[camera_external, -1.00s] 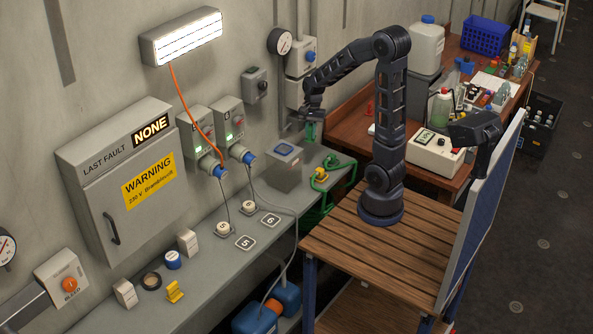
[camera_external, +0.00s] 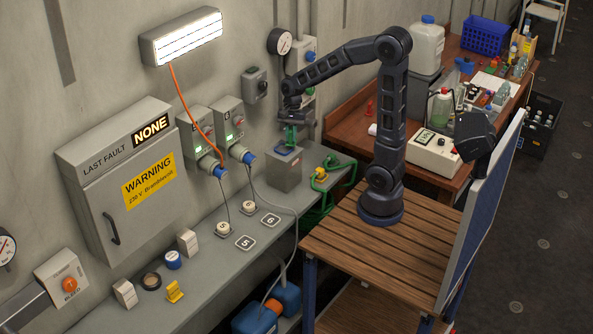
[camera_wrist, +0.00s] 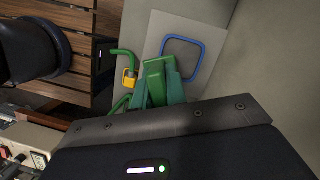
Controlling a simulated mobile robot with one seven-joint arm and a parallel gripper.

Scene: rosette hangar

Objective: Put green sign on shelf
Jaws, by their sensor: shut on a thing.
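My gripper (camera_external: 291,124) is shut on the green sign (camera_external: 291,136) and holds it over the grey box on the long wall shelf (camera_external: 205,262). In the wrist view the sign (camera_wrist: 154,68) is a small green block between the green fingers of my gripper (camera_wrist: 158,88); the fingers hide its lower part. The blue square outline (camera_wrist: 165,43) on the box's top lies just beyond the sign. I cannot tell whether the sign touches the box.
The grey box (camera_external: 284,177) stands on the shelf's right part. Round pucks (camera_external: 249,206) and numbered plates (camera_external: 270,220) lie left. A brown workbench (camera_external: 345,130) stands behind my base. Bare shelf lies between the objects.

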